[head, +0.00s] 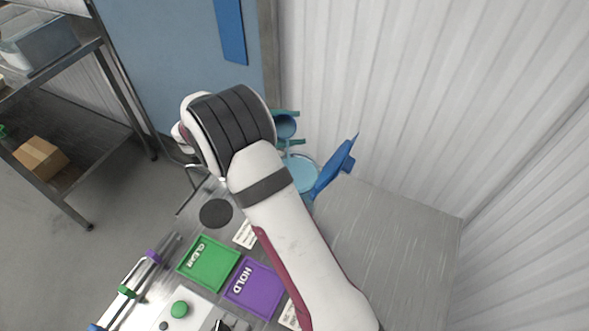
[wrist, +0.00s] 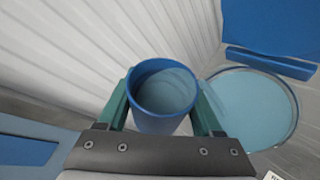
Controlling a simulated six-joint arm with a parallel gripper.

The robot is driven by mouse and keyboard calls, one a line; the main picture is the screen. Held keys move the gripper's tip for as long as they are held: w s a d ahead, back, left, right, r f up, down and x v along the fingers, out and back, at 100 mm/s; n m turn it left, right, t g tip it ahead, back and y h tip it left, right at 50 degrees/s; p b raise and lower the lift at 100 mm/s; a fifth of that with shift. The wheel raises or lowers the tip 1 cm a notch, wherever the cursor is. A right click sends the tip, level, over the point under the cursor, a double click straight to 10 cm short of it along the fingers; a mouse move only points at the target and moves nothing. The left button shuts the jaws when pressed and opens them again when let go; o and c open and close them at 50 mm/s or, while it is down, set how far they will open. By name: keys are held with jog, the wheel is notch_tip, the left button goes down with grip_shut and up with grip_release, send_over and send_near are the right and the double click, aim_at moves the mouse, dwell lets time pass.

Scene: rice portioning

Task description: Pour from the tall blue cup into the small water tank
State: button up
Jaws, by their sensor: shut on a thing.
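The tall blue cup (wrist: 163,112) is held between the two teal fingers of my gripper (wrist: 162,98), which is shut on it. The wrist view looks into its open mouth; the inside looks grey-blue and I cannot tell the liquid level. In the head view the cup (head: 286,126) shows between the fingers, partly behind my arm. The small water tank (head: 303,168), round and light blue inside, stands just below the cup in the head view. I see no stream.
A blue upright piece (head: 334,172) stands beside the tank. The table's right part (head: 405,235) is clear. A corrugated wall (head: 400,90) rises behind.

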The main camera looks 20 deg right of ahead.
jog(key=shift+s+r, duration=0.1)
jog(key=shift+s, duration=0.1)
dwell(0.6)
jog(key=shift+s+r+m+t+p, duration=0.15)
jog(key=shift+r+m+t+p, duration=0.15)
jog(key=shift+m+t+p, duration=0.4)
dwell(1.3)
jog(key=shift+f+m+t, duration=0.3)
jog(key=shift+f+m, duration=0.1)
jog(key=shift+m, duration=0.2)
dwell(1.7)
jog(key=shift+r+m+p, duration=0.2)
jog(key=shift+m+p, duration=0.2)
jog(key=shift+p, duration=0.1)
dwell(1.0)
